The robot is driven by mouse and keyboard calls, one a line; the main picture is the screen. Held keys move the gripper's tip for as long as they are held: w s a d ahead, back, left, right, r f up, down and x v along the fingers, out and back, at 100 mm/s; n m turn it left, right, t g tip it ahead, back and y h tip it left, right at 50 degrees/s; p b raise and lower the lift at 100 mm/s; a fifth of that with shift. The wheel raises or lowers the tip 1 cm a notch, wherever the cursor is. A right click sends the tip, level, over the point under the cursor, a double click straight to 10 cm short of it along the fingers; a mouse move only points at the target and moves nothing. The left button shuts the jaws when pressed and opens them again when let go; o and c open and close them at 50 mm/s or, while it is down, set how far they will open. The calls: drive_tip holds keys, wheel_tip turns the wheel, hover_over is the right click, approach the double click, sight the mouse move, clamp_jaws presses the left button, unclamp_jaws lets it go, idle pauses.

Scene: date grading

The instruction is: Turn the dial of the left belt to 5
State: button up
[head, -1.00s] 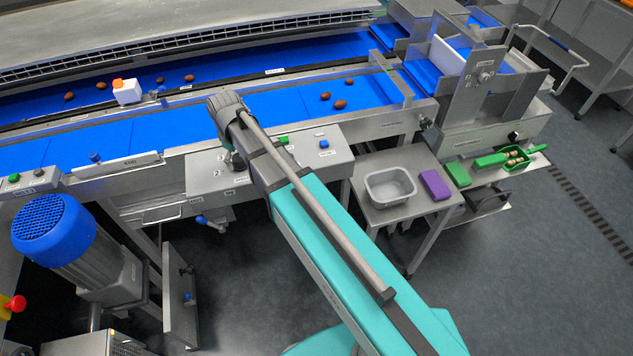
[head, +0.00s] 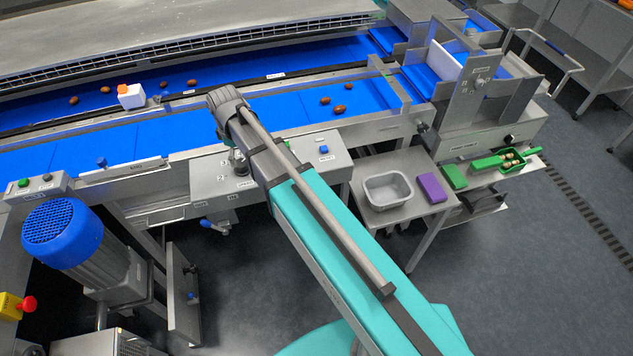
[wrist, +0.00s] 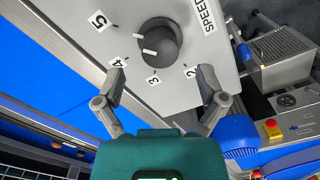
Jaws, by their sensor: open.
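The speed dial (wrist: 160,43) is a round black knob with a white mark, on a light grey panel (wrist: 190,85) in the wrist view. Labels 5, 4, 3 and 2 run around it, with SPEED printed to the right. The fingertips are apart from the knob. In the head view the grey control panel (head: 208,178) is partly behind my arm.
Blue belts (head: 180,132) carry several dates behind the panel. A blue motor (head: 63,232) and a red stop button (head: 28,303) stand at left. A grey bin (head: 388,188), a purple block (head: 432,187) and a green block (head: 453,176) are at right.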

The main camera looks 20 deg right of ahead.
sight(245, 163)
drive_tip(key=shift+r+p, duration=4.6)
drive_tip(key=shift+r, duration=0.3)
drive_tip(key=s+d+f+m+b, duration=0.2)
drive_tip(key=d+f+b, duration=0.1)
drive_tip(key=s+d+f+m+b, duration=0.2)
drive_tip(key=d, duration=0.2)
drive_tip(key=s+d+f+m+b, duration=0.2)
drive_tip(key=d+f+b, duration=0.1)
drive_tip(key=shift+d+f+b, duration=0.3)
drive_tip(key=shift+d+f, duration=0.05)
drive_tip(key=shift+d, duration=0.05)
drive_tip(key=s+d+f+m+b, duration=0.6)
drive_tip(key=s+d+f+b, duration=0.1)
drive_tip(key=d, duration=0.1)
drive_tip(key=shift+d+f+b, duration=0.3)
drive_tip(key=shift+f+b, duration=0.05)
